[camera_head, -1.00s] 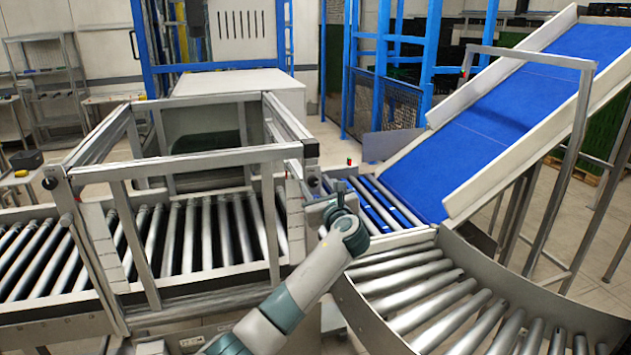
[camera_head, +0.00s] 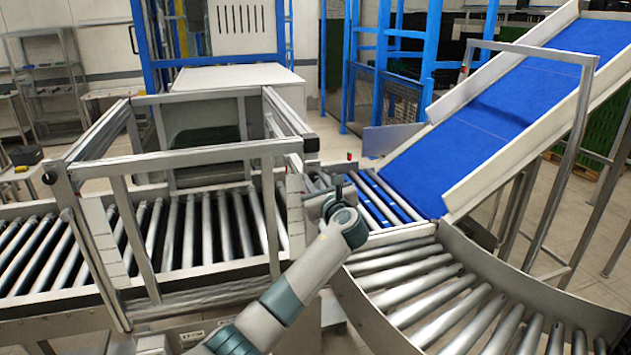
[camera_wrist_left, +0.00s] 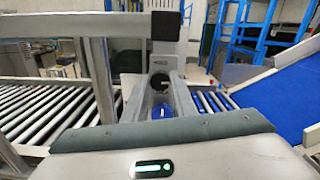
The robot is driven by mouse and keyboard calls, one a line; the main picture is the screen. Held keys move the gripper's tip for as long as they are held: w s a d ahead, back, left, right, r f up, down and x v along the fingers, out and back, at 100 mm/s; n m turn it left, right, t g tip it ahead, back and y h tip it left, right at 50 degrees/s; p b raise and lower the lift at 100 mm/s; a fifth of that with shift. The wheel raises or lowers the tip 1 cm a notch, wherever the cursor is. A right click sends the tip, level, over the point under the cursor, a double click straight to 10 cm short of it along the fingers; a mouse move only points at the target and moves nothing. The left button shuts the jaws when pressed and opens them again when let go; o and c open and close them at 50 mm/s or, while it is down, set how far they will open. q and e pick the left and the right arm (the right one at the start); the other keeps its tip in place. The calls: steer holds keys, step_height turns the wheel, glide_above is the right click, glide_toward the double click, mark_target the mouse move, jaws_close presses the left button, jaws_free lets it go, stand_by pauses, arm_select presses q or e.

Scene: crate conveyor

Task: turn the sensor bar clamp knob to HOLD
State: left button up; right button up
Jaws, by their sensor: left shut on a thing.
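My left gripper (camera_head: 322,206) reaches the near right post of the metal frame over the roller conveyor, and my wrist covers most of that spot in the head view. In the left wrist view the two grey fingers of my left gripper (camera_wrist_left: 160,82) are shut on a dark round part, which I take as the clamp knob (camera_wrist_left: 154,74). The knob's marks and the word HOLD cannot be read, so its turn position cannot be told. My right gripper is not in view.
The metal frame (camera_head: 200,157) stands over straight rollers (camera_head: 200,230) at the left. A curved roller section (camera_head: 430,290) lies at the right, below a blue inclined belt (camera_head: 500,120). A white box-like housing (camera_head: 240,78) stands behind the frame.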

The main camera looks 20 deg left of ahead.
arm_select(q)
steer(key=n+b, duration=0.3)
steer(key=n, duration=0.1)
steer(key=shift+f+b, duration=0.2)
steer(key=shift+b, duration=0.15)
steer(key=n+b, duration=0.4)
steer(key=n, duration=0.1)
steer(key=n+b, duration=0.4)
steer(key=n, duration=0.1)
steer(key=shift+f+b, duration=0.1)
steer(key=shift+b, duration=0.25)
steer(key=shift+n+b, duration=1.2)
steer(key=shift+n, duration=0.6)
steer(key=shift+r, duration=0.2)
steer(key=o, duration=1)
steer(key=shift+o, duration=0.2)
